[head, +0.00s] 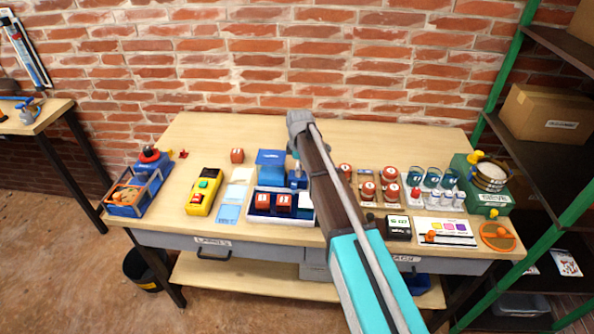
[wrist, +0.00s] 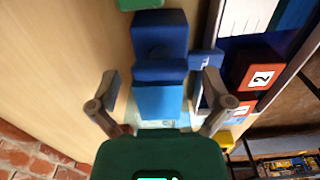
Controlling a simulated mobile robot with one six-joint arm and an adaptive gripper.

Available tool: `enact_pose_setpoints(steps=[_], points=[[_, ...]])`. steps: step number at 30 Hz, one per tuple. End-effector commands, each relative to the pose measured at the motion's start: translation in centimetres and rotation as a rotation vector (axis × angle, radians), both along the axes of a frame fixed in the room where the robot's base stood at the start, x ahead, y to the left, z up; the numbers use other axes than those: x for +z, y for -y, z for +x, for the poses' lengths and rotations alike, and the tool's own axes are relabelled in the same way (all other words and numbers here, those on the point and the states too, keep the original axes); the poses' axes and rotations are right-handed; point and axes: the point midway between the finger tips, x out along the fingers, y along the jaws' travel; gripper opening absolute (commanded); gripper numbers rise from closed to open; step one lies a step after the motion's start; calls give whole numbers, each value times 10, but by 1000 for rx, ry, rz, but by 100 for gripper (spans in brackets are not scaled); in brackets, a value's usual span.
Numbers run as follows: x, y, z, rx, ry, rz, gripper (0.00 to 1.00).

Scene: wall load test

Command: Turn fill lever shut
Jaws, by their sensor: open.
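No part in view can be made out surely as the fill lever. In the wrist view, a dark blue block (wrist: 160,32) with a dark blue bar (wrist: 160,70) across it lies ahead of and between my fingers, next to a lighter blue face (wrist: 158,100). My gripper (wrist: 162,82) is open with its two fingers on either side of these blue parts; contact cannot be told. In the head view, a blue box (head: 271,160) and a small blue piece (head: 297,179) stand mid-table, partly behind my arm. My gripper cannot be made out clearly there.
A tray (head: 275,217) of red numbered blocks stands at the bench's front. A yellow device (head: 203,191) and a blue unit with a red knob (head: 151,158) are left; jars and a green sieve unit (head: 486,183) are right. The back of the bench is mostly clear.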

Motion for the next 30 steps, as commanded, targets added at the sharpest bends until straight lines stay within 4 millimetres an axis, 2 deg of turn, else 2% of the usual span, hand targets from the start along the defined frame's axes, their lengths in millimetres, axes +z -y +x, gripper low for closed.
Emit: enact_pose_setpoints(steps=[11, 23, 24, 30], points=[[-1, 1, 0, -1, 0, 0, 100], [-1, 1, 0, -1, 0, 0, 26], [-1, -12, 2, 2, 0, 0, 24], [-1, 0, 0, -11, 1, 1, 24]])
